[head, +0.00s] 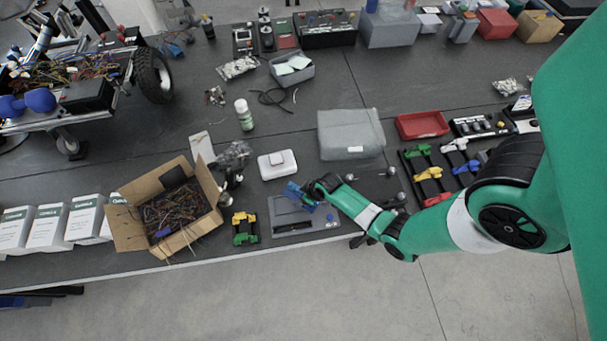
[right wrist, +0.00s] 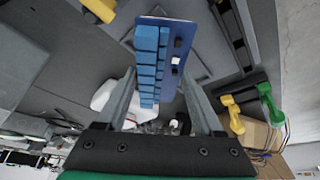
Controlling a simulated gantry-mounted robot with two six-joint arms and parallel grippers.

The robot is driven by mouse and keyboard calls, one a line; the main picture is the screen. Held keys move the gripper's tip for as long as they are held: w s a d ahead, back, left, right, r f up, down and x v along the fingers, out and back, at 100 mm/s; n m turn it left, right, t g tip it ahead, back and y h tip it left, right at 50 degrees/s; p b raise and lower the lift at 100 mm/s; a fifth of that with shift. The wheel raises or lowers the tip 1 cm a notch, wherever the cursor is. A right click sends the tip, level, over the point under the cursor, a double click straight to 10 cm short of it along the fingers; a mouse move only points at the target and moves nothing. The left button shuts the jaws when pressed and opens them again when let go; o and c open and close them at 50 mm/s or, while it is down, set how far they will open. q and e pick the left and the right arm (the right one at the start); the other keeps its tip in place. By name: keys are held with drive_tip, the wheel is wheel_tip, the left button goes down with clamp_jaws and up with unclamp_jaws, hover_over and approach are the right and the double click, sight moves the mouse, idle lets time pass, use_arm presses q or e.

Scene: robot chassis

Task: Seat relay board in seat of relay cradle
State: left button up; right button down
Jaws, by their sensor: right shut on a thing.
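The blue relay board (head: 296,191) is held in my right gripper (head: 311,193). In the right wrist view the board (right wrist: 153,62) stands between the two fingers (right wrist: 158,100), with a row of blue blocks along one side. The grey relay cradle (head: 291,231) lies on the bench, with a dark slot along its near part. The board and gripper are over the cradle's far part. I cannot tell how high the board is above it. My left gripper is not in view.
A white box (head: 277,164) lies beyond the cradle. Green and yellow clips (head: 244,228) and an open carton of wires (head: 170,213) are to its left. A grey case (head: 350,133), a red tray (head: 422,124) and a rack of coloured clips (head: 428,172) stand to the right.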

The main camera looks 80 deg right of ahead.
wheel_tip(320, 180, down, 3)
drive_tip(key=shift+f+b, duration=0.1)
drive_tip(key=shift+b, duration=0.25)
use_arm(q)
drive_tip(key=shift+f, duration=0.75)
use_arm(e)
drive_tip(key=shift+f, duration=0.2)
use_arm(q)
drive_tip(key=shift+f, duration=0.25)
use_arm(e)
unclamp_jaws()
drive_tip(key=shift+r, duration=0.35)
drive_tip(key=p+v, duration=1)
drive_tip(key=v, duration=0.2)
drive_tip(key=shift+s, duration=0.1)
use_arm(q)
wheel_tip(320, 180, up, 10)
